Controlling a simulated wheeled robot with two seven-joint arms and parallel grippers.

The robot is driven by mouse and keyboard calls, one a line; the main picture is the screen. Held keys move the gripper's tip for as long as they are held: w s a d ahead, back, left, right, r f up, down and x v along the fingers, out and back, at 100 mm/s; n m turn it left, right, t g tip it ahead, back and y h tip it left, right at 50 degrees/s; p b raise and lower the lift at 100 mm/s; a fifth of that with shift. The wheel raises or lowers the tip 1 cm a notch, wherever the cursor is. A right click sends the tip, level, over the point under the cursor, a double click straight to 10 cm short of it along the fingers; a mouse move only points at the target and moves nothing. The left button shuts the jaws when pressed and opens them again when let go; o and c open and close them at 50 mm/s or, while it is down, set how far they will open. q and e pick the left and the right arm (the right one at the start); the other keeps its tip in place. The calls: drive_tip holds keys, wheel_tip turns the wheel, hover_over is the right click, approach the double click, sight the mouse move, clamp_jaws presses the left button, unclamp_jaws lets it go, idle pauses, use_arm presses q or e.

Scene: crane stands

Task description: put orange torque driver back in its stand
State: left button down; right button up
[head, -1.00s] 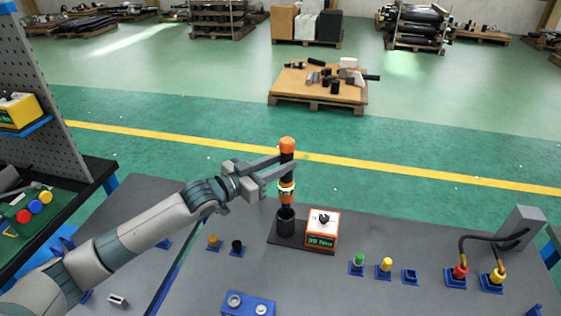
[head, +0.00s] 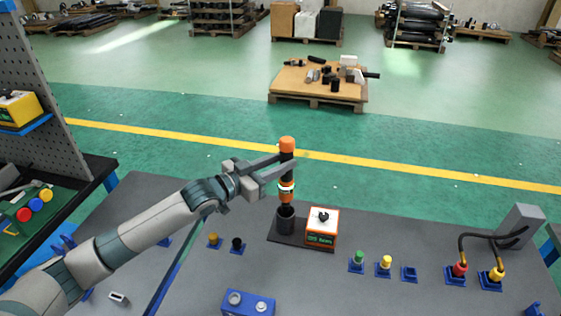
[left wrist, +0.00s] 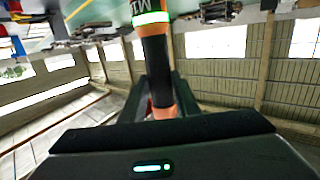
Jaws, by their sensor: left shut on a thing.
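The orange and black torque driver (head: 287,146) stands upright in the head view, with a pale green ring near its lower part. My left gripper (head: 283,166) is shut on its black middle section. The driver's lower end is at the mouth of the black cup of the stand (head: 285,222); whether it is inside or just above the cup is hard to tell. My right gripper is not in view.
An orange and white controller box (head: 322,228) with a green display stands right of the cup on the same dark base. Small coloured knobs in blue holders stand on both sides. A blue block (head: 248,303) lies nearer. A pegboard (head: 45,90) rises at left.

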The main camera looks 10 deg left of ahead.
use_arm(q)
drive_tip(key=shift+r, duration=0.2)
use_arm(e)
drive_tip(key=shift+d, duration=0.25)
